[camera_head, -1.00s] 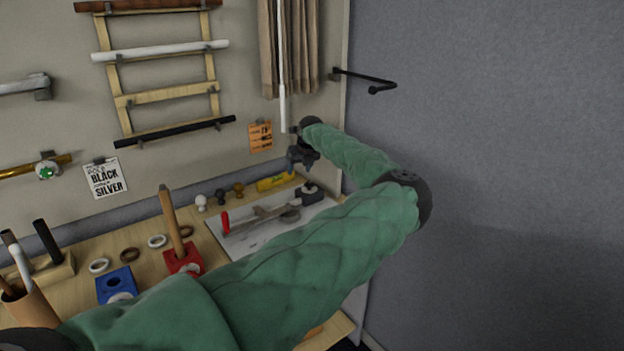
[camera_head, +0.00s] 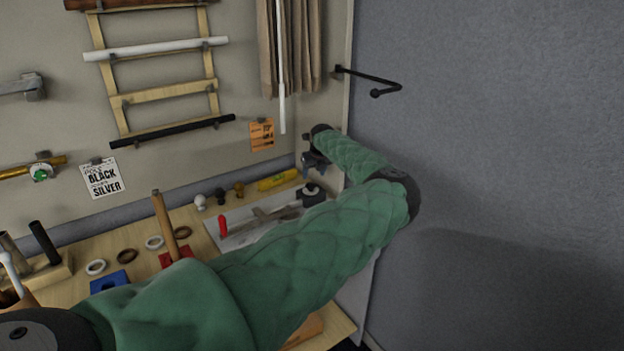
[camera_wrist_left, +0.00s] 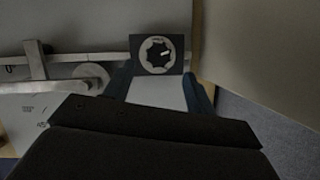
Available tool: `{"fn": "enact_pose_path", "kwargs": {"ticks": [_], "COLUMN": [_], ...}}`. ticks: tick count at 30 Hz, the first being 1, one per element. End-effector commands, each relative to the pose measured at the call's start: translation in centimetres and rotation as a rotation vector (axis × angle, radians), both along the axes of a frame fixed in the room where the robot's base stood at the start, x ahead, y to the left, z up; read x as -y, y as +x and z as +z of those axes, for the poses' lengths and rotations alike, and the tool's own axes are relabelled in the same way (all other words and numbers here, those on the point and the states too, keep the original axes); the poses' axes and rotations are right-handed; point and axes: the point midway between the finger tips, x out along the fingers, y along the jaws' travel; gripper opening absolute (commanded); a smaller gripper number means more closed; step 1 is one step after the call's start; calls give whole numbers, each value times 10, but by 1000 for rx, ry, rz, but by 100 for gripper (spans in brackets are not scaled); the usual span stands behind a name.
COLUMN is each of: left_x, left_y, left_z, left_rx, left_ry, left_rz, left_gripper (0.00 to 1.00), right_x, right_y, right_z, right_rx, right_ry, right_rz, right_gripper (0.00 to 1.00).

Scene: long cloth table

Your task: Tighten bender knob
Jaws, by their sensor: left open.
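The bender lies on a light plate at the table's right end, with a red-tipped handle (camera_head: 222,226) and a metal bar (camera_head: 268,217). Its dark block with the knob (camera_head: 312,191) stands at the plate's right end. In the left wrist view the black lobed knob (camera_wrist_left: 158,54) sits on a pale round dial on a dark square block, between the fingers and beyond their tips. My left gripper (camera_head: 314,170) is open just above the knob, apart from it as far as I can tell; it also shows in the left wrist view (camera_wrist_left: 160,90). My right gripper is not in view.
A yellow tube (camera_head: 278,180) and small finials (camera_head: 220,195) stand behind the plate. A blue block (camera_head: 109,281) and several rings (camera_head: 154,242) are on the left. A grey wall (camera_head: 490,150) closes the right side.

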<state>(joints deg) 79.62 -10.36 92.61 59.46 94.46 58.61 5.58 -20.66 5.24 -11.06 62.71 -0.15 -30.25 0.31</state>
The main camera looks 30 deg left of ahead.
Motion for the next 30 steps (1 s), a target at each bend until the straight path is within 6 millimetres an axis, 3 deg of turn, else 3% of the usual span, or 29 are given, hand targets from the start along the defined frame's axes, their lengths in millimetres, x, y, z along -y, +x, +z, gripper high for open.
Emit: {"fn": "enact_pose_path", "kwargs": {"ticks": [6,12,23,25,30], "left_x": [-12,-17,-18,-19,-18], "left_y": [7,12,13,13,13], "left_z": [-31,-49,-54,-54,-54], "left_rx": [-3,-1,-1,-1,0], "left_ry": [-1,1,1,1,0], "left_rz": [-1,-1,0,0,0], "left_gripper": [56,56,56,48,14], "right_x": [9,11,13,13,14], "right_y": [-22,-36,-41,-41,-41], "right_z": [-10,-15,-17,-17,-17], "right_rx": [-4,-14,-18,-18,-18], "right_ry": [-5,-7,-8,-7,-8], "right_rz": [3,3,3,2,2], "right_gripper": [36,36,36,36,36]}}
